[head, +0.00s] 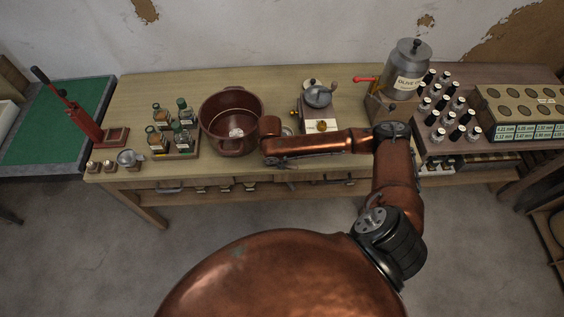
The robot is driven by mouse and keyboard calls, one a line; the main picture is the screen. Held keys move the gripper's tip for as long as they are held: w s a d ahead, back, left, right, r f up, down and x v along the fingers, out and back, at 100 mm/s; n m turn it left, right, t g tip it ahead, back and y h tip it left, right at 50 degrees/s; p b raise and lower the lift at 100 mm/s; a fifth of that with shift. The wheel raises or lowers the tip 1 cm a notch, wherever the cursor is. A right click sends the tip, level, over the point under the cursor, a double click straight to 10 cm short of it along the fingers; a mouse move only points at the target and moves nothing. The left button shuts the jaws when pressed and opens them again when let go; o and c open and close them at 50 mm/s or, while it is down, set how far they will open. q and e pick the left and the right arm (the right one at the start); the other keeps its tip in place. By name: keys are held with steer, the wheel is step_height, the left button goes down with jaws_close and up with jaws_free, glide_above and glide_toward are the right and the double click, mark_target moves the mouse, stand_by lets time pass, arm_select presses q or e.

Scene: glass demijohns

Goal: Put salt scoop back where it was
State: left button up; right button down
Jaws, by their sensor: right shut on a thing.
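My right arm reaches left across the wooden bench, and its gripper (270,148) is at the bench's middle, just right of the brown-red pot (212,122). The gripper is seen from above and behind, so its fingers are mostly hidden by my own arm. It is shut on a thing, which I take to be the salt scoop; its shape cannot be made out. A small grey, rounded bit (287,130) shows just behind the wrist; I cannot tell what it is. White matter (236,132) lies in the pot. My left gripper is not in view.
A small metal cup (127,157) and a tray of bottles (184,145) stand left of the pot. A grinder (318,110) is behind my forearm. The olive oil can (408,68) and several dark bottles (447,105) are at right. The bench's back left is clear.

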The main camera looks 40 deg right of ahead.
stand_by(0.3)
steer(key=c, duration=1.9)
jaws_free()
steer(key=r, duration=0.4)
steer(key=a+r+p, duration=0.1)
steer(key=r, duration=0.3)
steer(key=a+r, duration=0.1)
steer(key=r, duration=0.3)
steer(key=shift+s+a+p, duration=0.1)
steer(key=shift+a+p, duration=0.15)
steer(key=shift+p, duration=0.15)
